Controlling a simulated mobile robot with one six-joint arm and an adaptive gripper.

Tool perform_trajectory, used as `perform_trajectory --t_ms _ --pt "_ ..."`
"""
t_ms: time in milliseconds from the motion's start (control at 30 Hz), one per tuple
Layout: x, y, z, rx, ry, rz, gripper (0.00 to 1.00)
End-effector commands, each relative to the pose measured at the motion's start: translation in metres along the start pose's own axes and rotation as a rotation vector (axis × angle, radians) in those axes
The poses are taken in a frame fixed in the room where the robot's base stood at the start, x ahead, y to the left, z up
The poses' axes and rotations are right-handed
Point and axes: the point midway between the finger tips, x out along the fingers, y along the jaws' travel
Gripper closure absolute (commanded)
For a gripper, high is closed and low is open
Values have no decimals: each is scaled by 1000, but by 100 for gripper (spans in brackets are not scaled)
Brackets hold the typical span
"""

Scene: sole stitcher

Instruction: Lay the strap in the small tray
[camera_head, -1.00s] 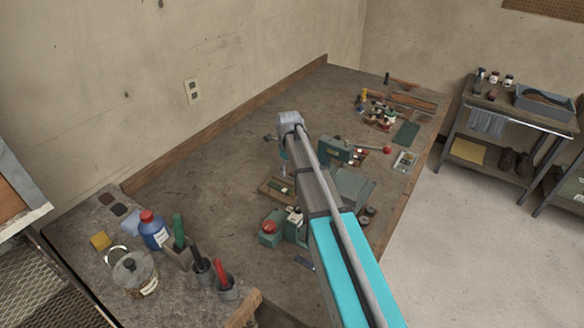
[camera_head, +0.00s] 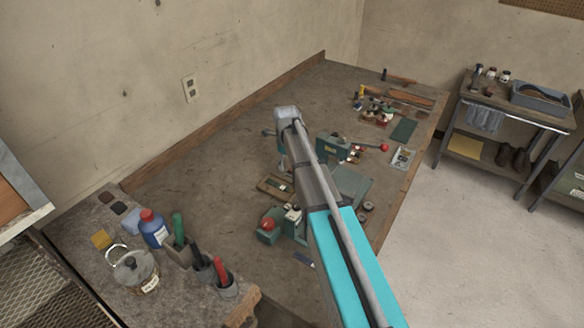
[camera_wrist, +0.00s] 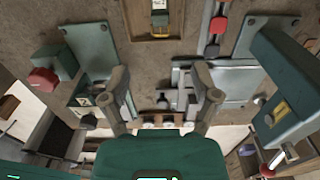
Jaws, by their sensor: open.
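In the wrist view my gripper (camera_wrist: 160,82) is open, with its two grey fingers spread and nothing between them. It is above the bench among green machine parts. In the head view my arm's end hangs over the middle of the bench, and the fingers cannot be made out. A small wooden tray (camera_head: 273,188) lies on the bench near my arm; a wooden tray with a pale label (camera_wrist: 154,20) shows at the top of the wrist view. I cannot pick out the strap for certain. A small dark blue strip (camera_head: 303,259) lies near the front edge.
A green press with a red knob (camera_head: 268,232) stands close to my arm. A green machine with a red-ended lever (camera_head: 331,148) stands to the right. A grey tray (camera_head: 403,158) lies near the right edge. Bottles and tool cups crowd the near left. The bench's left-middle is clear.

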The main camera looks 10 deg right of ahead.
Motion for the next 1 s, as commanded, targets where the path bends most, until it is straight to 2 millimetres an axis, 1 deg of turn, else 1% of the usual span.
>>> perform_trajectory --t_ms 167,267,367,1000 --pt "0 5 -5 -48 0 0 21" --pt "0 11 -12 -119 0 0 21" --pt "0 19 -22 -227 0 0 21" --pt "0 88 -98 -1175 1 0 21"
